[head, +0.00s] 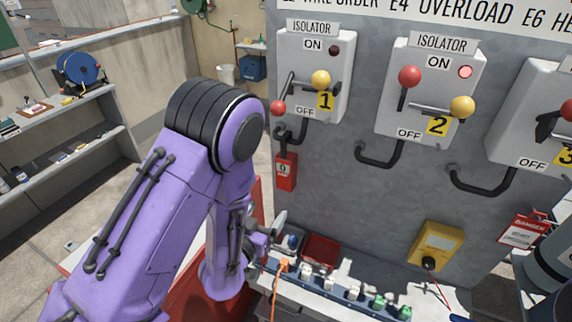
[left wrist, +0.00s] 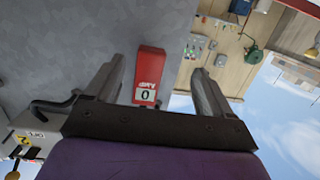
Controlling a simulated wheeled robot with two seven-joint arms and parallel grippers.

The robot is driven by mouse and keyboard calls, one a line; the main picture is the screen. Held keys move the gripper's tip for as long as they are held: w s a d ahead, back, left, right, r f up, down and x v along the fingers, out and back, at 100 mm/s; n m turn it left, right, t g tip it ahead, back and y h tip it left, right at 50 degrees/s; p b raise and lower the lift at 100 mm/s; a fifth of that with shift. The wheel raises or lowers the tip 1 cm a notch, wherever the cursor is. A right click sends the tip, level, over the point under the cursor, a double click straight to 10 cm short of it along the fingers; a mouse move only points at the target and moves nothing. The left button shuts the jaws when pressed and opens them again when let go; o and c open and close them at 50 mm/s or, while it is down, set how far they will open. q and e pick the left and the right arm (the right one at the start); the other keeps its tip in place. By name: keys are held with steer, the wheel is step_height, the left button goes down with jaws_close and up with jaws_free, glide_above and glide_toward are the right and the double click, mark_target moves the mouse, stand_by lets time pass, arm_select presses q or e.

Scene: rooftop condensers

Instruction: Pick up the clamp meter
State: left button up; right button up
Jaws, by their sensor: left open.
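The clamp meter appears to be the red handheld body with a white "0" display (head: 286,170). It hangs upright against the grey panel, below the black cable of isolator 1; whether its jaw closes around the cable is unclear. In the left wrist view the red meter (left wrist: 149,72) shows between my two fingers, beyond them and not gripped. My left gripper (head: 278,229) is below the meter in the head view, partly hidden by my purple arm. Its fingers (left wrist: 158,70) are open and empty. My right gripper is not in view.
Isolators 1 (head: 312,78), 2 (head: 428,92) and 3 (head: 535,120) jut from the panel with levers and cables. Below, a ledge carries a red tray (head: 321,251) and several small parts. A yellow box (head: 436,244) is on the right. Shelves (head: 60,160) stand left.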

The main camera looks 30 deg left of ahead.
mark_target(283, 179)
arm_select(q)
steer(key=shift+m+t, duration=0.3)
steer(key=shift+t, duration=0.6)
steer(key=w+r+b, duration=0.1)
steer(key=w+b, duration=0.1)
steer(key=b, duration=0.2)
steer(key=w+r+b, duration=0.2)
steer(key=b, duration=0.2)
steer(key=shift+d+r+b, duration=0.1)
steer(key=shift+r+b, duration=0.1)
steer(key=shift+b, duration=0.2)
steer(key=shift+w+r, duration=0.2)
steer(key=shift+w, duration=0.4)
steer(key=shift+w+r, duration=0.15)
steer(key=shift+w, duration=0.4)
steer(key=w+p, duration=0.3)
steer(key=w, duration=0.2)
steer(key=shift+w+r, duration=0.1)
steer(key=shift+r, duration=0.1)
steer(key=shift+w+f, duration=0.2)
steer(key=shift+w, duration=0.05)
steer(key=c, duration=1.2)
steer(key=shift+r, duration=0.15)
